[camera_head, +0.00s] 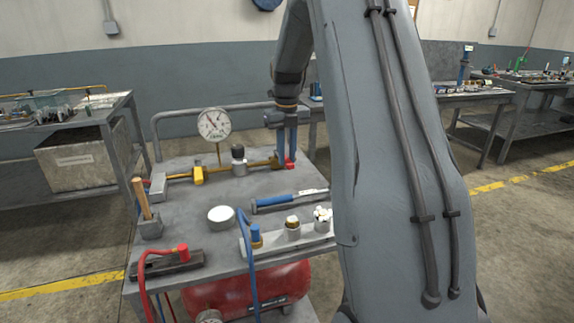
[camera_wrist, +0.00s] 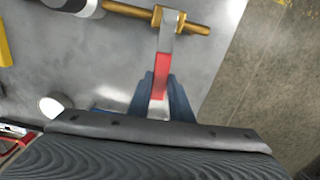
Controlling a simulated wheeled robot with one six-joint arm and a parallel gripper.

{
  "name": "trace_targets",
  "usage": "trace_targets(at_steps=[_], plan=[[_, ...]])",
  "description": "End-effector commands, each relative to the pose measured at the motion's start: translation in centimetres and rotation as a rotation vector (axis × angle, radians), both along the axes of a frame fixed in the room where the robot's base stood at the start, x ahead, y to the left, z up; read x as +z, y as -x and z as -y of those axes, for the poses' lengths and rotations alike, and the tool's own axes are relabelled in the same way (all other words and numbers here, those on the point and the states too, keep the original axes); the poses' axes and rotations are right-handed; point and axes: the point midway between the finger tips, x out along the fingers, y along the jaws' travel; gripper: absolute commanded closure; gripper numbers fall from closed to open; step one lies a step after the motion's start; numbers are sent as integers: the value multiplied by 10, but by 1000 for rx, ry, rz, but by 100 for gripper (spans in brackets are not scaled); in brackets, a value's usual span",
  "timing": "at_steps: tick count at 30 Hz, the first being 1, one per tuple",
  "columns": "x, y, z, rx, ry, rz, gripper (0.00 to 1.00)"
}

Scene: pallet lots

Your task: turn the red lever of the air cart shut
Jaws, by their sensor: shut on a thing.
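The air cart (camera_head: 190,215) has a grey top carrying a brass pipe (camera_head: 222,170) with a round dial gauge (camera_head: 214,124). At the pipe's right end is the red lever (camera_head: 291,163), partly hidden by my gripper (camera_head: 287,150). In the wrist view, the lever's bare metal arm (camera_wrist: 166,40) leaves a brass valve (camera_wrist: 168,18) and ends in a red grip (camera_wrist: 162,68). The lever lies roughly crosswise to the pipe there. The blue fingers of my gripper (camera_wrist: 160,84) are shut on the red grip, one on each side.
A mallet (camera_head: 147,212), a white round lid (camera_head: 221,214), a blue-handled tool (camera_head: 288,201) and a rack of fittings (camera_head: 290,234) lie on the cart. A rail (camera_head: 215,107) runs behind. A bench with a bin (camera_head: 80,163) stands left.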

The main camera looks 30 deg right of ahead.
Motion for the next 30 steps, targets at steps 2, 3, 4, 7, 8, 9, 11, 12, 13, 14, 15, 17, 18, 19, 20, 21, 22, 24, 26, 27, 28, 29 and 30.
trace_targets(at_steps=[2, 3, 4, 7, 8, 9, 11, 12, 13, 14, 15, 17, 18, 19, 20, 21, 22, 24, 26, 27, 28, 29, 30], plan=[[-4, -2, -1, -15, 1, 3, 100], [-4, -2, -1, -23, 1, 3, 100], [-4, -2, -2, -28, 1, 4, 100], [-4, -2, -3, -44, 1, 2, 100], [-4, -2, -3, -50, 1, 3, 100], [-4, -2, -4, -56, 1, 2, 100], [-4, -2, -5, -65, 1, 2, 100], [-3, -2, -5, -70, 1, 2, 100], [-3, -2, -5, -74, 1, 2, 100], [-3, -2, -6, -78, 1, 1, 100], [-3, -2, -6, -83, 1, 1, 100], [-2, -2, -7, -89, 1, 2, 100], [-2, -2, -7, -93, 1, 1, 100], [-2, -2, -7, -95, 1, 1, 100], [-1, -2, -7, -97, 1, 0, 100], [-1, -2, -8, -100, 1, 0, 100], [-1, -2, -8, -102, 1, 0, 100], [-1, -2, -8, -106, 0, 0, 100], [0, -1, -8, -107, -1, 0, 100], [0, -1, -8, -108, -1, 0, 100], [0, -1, -8, -108, -2, 0, 100], [0, -1, -8, -109, -2, -1, 100], [0, -1, -8, -109, -3, -1, 100]])
